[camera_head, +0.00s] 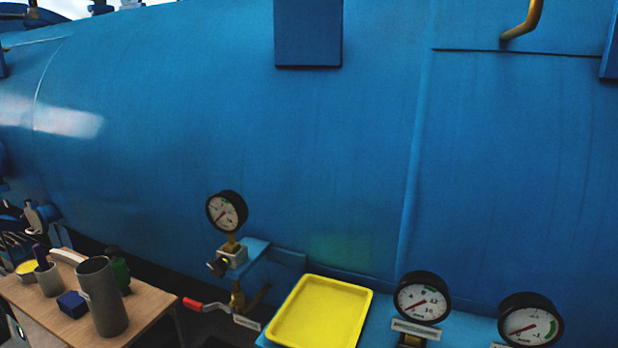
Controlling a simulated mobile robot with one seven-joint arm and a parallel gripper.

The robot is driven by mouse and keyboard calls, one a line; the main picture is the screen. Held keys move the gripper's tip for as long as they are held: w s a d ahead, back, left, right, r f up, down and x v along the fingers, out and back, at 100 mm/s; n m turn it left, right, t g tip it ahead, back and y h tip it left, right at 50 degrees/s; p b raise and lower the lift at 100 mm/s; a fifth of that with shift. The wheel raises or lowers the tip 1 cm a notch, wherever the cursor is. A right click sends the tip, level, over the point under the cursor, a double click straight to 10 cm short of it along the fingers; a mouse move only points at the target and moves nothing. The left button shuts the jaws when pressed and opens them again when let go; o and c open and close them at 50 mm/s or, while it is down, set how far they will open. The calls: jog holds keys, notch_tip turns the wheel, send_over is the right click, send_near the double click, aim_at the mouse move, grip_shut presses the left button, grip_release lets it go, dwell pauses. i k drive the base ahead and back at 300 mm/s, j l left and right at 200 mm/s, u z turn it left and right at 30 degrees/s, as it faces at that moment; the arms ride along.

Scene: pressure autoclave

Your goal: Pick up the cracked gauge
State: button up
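Three round gauges with black rims and white dials stand in front of a large blue vessel. One gauge (227,211) is mounted upright on a brass and grey fitting at centre left. A second gauge (423,299) stands at the lower right, just right of a yellow tray. A third gauge (530,323) is at the far lower right, partly cut by the bottom edge. At this size I cannot tell which dial is cracked. My gripper is not in view.
The empty yellow tray (320,312) lies on a blue ledge. A red-handled valve (205,306) sits below the first gauge. At left, a wooden table (150,302) holds a grey cylinder (103,298), a blue block (72,304), a green item (120,272) and a grey cup (48,279).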

aim_at(226, 210)
jog(key=i+j, duration=0.1)
jog(key=j, duration=0.4)
jog(key=i+j, duration=0.15)
jog(key=j, duration=0.35)
jog(key=i+j+z, duration=0.1)
jog(key=j, duration=0.35)
jog(key=i+j, duration=0.15)
jog(key=j, duration=0.35)
jog(key=i+j, duration=0.1)
jog(key=j, duration=0.4)
jog(key=i+j+z, duration=0.1)
jog(key=j, duration=0.4)
jog(key=i+l, duration=0.3)
jog(key=i, duration=0.15)
